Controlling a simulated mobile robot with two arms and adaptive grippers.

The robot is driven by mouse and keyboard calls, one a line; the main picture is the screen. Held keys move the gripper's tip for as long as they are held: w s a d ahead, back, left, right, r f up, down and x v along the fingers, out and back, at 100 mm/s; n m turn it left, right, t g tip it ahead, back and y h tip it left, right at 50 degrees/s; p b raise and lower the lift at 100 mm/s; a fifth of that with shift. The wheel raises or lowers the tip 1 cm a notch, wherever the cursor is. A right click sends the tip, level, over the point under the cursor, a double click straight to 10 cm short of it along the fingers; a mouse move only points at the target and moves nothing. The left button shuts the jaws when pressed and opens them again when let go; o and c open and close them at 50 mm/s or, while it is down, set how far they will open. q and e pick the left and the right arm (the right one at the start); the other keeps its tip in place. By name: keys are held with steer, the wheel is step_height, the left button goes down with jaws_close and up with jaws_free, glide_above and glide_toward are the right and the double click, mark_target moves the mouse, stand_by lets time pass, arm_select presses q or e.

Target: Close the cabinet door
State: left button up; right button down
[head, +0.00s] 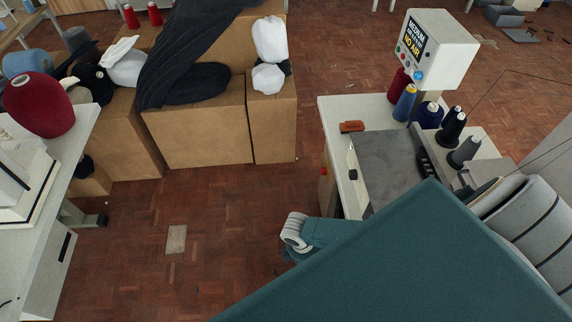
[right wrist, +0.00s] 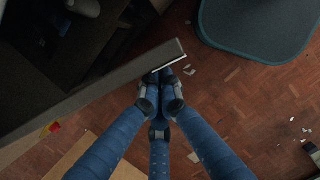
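In the right wrist view the cabinet door (right wrist: 110,85) is a grey-brown panel seen along its edge, running from lower left to upper middle. Behind it the dark cabinet interior (right wrist: 40,75) shows, so the door stands open. My right gripper (right wrist: 160,82) has blue fingers with their tips drawn together just below the door's free end. Nothing is visible between the tips, and I cannot tell whether they touch the door. In the head view the sewing station (head: 340,115) has a white top; the door is not seen there. My left gripper is not in view.
A white control box (head: 440,50) and several thread cones stand on the station. Cardboard boxes (head: 200,130) with dark cloth stand at the back left. A white table (head: 45,200) is at left. Wooden floor (head: 130,260) between them is mostly clear. Small scraps lie near the door.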

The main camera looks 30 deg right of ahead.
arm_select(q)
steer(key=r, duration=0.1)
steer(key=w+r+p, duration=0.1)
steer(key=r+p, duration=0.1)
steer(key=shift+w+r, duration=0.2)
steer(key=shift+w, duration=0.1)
arm_select(e)
steer(key=s+d+n, duration=0.2)
steer(key=s+d, duration=0.4)
steer(key=d, duration=0.1)
steer(key=shift+s+d+n+t, duration=0.2)
steer(key=shift+d+n+t, duration=0.05)
steer(key=shift+n+t, duration=0.05)
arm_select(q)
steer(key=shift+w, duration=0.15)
arm_select(e)
steer(key=shift+f, duration=0.1)
